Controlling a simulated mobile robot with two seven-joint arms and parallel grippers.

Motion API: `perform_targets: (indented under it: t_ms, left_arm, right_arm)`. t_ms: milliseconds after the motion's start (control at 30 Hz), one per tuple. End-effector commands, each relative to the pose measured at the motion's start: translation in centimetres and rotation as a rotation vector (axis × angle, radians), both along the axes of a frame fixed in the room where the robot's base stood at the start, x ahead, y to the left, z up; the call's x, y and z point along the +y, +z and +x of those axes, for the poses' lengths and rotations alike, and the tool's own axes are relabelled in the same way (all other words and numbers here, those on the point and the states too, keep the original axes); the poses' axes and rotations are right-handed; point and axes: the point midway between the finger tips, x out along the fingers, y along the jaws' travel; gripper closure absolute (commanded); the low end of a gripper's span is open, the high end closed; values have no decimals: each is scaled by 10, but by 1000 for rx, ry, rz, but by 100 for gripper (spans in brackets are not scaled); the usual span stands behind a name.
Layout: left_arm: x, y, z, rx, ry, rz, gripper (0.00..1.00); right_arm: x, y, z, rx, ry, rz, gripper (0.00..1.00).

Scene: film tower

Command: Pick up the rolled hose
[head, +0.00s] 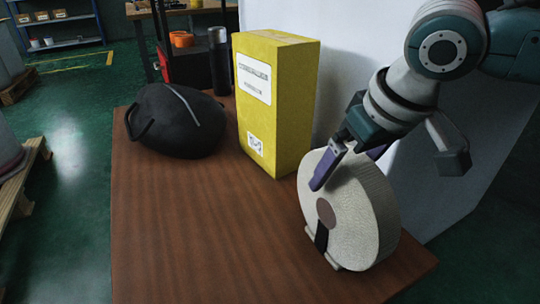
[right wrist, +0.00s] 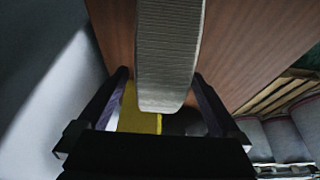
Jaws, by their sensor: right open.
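The rolled hose (head: 360,222) is a thick, off-white round coil with a brownish centre and a dark strap. It stands upright on its edge near the right front of the wooden table. My right gripper (head: 345,172) is at the top of the coil, with one purple finger in front of its face and the other behind it. In the right wrist view the ribbed rim of the rolled hose (right wrist: 168,55) lies between the two open fingers (right wrist: 165,95), with gaps at both sides. My left gripper is not in view.
A yellow box (head: 275,120) stands just behind the hose on the table (head: 200,240). A black bag-like object (head: 178,122) and a dark cylinder (head: 220,62) are farther left. A pale wall or panel borders the right. The table's front left is clear.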

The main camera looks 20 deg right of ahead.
Motion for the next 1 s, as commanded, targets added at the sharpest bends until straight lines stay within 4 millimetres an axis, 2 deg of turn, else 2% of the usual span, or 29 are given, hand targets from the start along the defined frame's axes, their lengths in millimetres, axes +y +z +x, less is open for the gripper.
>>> perform_targets:
  t_ms: [67, 300, 1000]
  left_arm:
    - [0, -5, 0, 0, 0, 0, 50]
    - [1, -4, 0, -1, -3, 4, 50]
    - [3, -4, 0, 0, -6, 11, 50]
  right_arm:
    - [0, -7, 3, -1, 0, -1, 0]
    - [0, -6, 3, -1, 1, 0, 1]
    - [0, -6, 3, 0, 1, 0, 80]
